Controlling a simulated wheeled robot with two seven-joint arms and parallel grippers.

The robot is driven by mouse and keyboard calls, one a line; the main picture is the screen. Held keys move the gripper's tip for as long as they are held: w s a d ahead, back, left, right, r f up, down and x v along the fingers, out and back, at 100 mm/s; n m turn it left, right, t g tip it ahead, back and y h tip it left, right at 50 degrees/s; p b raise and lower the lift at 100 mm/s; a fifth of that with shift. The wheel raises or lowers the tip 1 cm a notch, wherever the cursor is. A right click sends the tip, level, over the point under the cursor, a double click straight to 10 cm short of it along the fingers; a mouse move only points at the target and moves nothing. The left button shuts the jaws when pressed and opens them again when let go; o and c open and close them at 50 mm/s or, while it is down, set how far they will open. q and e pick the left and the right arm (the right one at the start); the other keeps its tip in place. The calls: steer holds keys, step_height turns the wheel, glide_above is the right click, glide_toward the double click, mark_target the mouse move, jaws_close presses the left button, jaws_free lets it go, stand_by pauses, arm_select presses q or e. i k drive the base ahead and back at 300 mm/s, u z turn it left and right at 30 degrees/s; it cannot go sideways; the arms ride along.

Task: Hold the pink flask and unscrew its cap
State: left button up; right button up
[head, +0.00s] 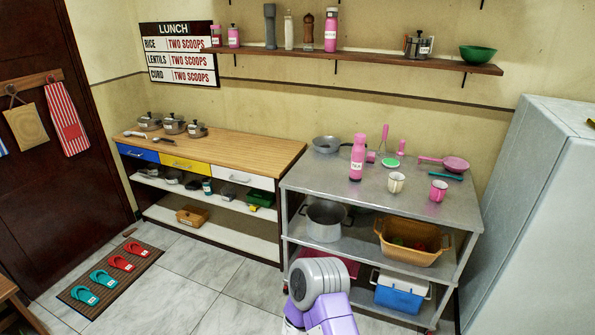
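A pink flask (357,160) with a white label stands upright on the metal table (312,178), near the middle of its top. Its pink cap (359,139) is on top. Another tall pink bottle (331,30) with a label stands on the wall shelf, with smaller pink containers at the shelf's left end. A grey and purple part of my own arm shows at the bottom centre, in front of the metal table. Neither of my grippers is visible, and nothing is touching the flask.
Around the flask stand a cream mug (396,182), a pink mug (438,191), a pink pan (456,164) and a steel bowl (326,144). A wooden-topped counter (230,146) is at left, a fridge (540,200) at right. Slippers lie on a mat (130,291); tiled floor is clear beside it.

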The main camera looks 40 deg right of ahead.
mark_target(358, 150)
steer(key=u, duration=0.15)
steer(key=i, duration=0.95)
steer(key=z, duration=0.9)
steer(key=i, duration=1.15)
steer(key=z, duration=1.25)
